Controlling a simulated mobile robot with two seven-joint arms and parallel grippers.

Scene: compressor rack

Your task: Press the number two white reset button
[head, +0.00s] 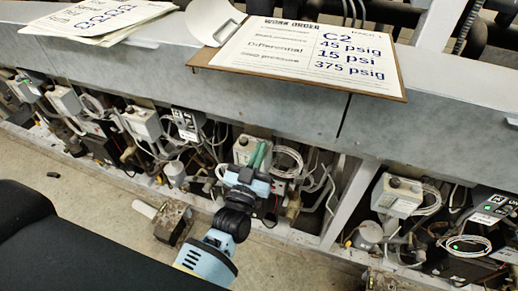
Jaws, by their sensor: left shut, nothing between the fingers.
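My left gripper (260,152) is in the middle of the head view, with its green fingers closed together and nothing between them. Its fingertips point up, in front of or against a light grey control box (241,148) under the rack beam; I cannot tell whether they touch it. The gripper hides part of this box. Similar boxes stand to the left (142,123) and to the right (397,194). I cannot make out a white reset button or a number two on any of them. My right gripper is not in view.
A clipboard with a work order (310,52) lies on the grey beam (290,110). More papers (100,20) lie at the upper left. Cables and pipes crowd the space around the boxes. A rusty metal block (173,222) sits beside my arm. A post (345,203) stands right of the gripper.

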